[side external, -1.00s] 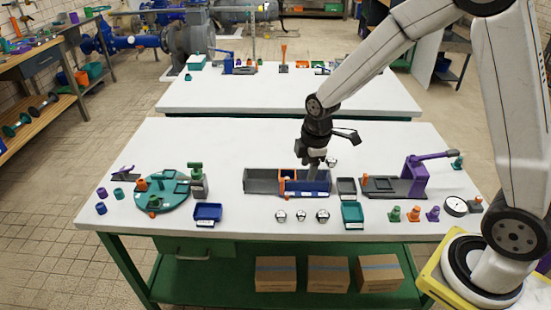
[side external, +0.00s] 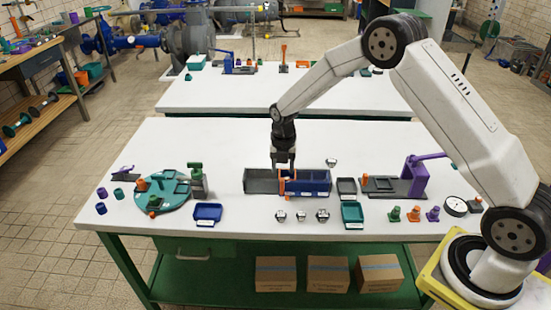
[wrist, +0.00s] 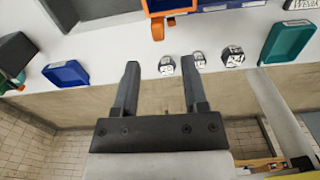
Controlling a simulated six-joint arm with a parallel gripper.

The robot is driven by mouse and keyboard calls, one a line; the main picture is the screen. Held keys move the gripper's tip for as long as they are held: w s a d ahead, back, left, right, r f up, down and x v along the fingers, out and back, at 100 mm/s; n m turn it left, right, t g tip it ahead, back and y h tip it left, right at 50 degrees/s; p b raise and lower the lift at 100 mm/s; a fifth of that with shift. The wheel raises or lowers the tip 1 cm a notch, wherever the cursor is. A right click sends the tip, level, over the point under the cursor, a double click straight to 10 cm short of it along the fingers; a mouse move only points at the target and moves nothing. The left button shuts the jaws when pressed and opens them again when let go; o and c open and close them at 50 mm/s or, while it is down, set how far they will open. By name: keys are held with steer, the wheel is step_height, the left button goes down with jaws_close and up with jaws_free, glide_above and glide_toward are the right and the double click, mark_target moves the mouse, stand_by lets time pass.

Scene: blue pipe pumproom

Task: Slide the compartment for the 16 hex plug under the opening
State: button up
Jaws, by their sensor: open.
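A long grey channel (side external: 260,187) lies on the white table and holds a blue sliding box (side external: 312,187) in its right part. An orange frame (side external: 281,186) stands across the channel near the box's left end. In the wrist view, the orange frame (wrist: 171,13) and the blue box's labelled front (wrist: 215,7) are cut off at the top; the label text is unreadable. Several silver hex plugs (side external: 301,216) stand in front, also visible in the wrist view (wrist: 166,66). My gripper (side external: 283,167) is open and empty, pointing down at the orange frame; whether it touches is unclear.
A blue tray (side external: 207,213) and a teal tray (side external: 352,214) flank the plugs. A dark tray (side external: 346,187) and a purple-handled fixture (side external: 414,178) stand right. A teal turntable (side external: 165,193) is left. Table behind the channel is mostly clear.

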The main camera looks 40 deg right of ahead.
mark_target(282, 181)
steer(key=shift+w+f, duration=0.1)
steer(key=shift+f, duration=0.05)
steer(key=shift+f, duration=3.85)
jaws_close()
